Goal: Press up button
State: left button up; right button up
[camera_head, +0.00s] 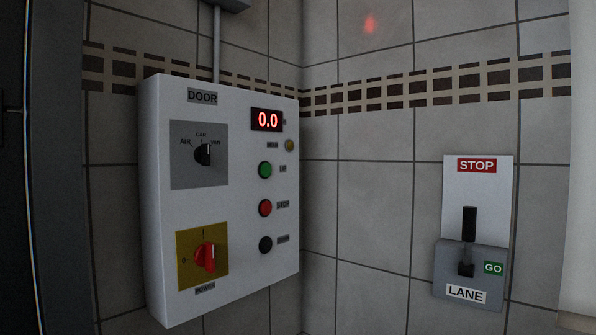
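The green up button (265,169) is on the right side of the front of a white control box (220,230) on the wall, in the head view. A small label (283,169) that seems to read UP is beside it. Below it are a red stop button (265,208) and a black button (265,244). Above it a small yellowish lamp (289,145) and a red display (267,120) reading 0.0. Neither of my grippers shows in this view, and nothing covers the up button.
The box also carries a black selector knob (203,154) and a red power switch (205,257) on a yellow plate. To the right a STOP/GO lane lever (468,240) is mounted on the tiled wall (370,210). A dark upright edge stands at the far left.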

aim_at(266, 170)
jog(key=z, duration=0.1)
jog(key=i, duration=1.15)
jog(key=u, duration=0.5)
